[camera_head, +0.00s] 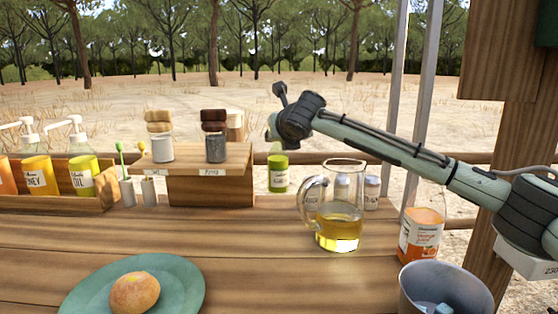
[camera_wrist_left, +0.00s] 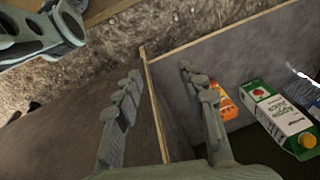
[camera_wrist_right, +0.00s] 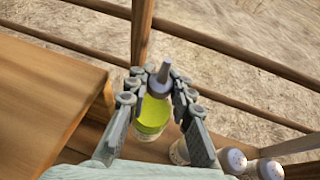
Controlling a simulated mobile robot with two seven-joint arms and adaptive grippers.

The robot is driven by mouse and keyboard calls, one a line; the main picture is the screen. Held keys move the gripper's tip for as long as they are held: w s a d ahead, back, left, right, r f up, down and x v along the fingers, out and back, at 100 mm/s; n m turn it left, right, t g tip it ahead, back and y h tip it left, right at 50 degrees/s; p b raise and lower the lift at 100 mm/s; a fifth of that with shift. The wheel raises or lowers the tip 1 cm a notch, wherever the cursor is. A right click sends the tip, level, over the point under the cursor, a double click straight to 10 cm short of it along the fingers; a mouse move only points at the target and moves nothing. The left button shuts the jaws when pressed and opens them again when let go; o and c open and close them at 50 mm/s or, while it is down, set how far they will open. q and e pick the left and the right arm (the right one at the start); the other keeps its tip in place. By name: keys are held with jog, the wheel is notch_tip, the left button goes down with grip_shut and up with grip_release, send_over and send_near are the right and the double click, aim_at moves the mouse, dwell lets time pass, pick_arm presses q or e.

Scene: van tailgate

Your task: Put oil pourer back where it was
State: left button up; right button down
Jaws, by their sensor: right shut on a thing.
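The oil pourer (camera_head: 278,174) is a small bottle with yellow-green content, a pale label and a grey spout. In the head view it is upright at the back of the counter, right of the wooden stand. My right gripper (camera_wrist_right: 157,88) is shut on it near its top, with the spout between the fingers; the yellow-green body (camera_wrist_right: 152,118) shows below. I cannot tell whether its base touches the counter. In the head view my right fingers are hard to make out. My left gripper (camera_wrist_left: 158,85) is open and empty, seen only in the left wrist view.
The wooden stand (camera_head: 212,188) holds two shakers. A metal bucket (camera_head: 440,285) and a plate with a bun (camera_head: 135,292) are in front.

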aim_at(280, 152)
jog(key=shift+w+f, duration=0.1)
jog(key=shift+f, duration=0.15)
jog(key=f, duration=0.3)
jog(key=shift+s, duration=0.25)
jog(key=shift+f, duration=0.2)
jog(key=shift+f, duration=0.2)
jog(key=c, duration=1.3)
grip_release()
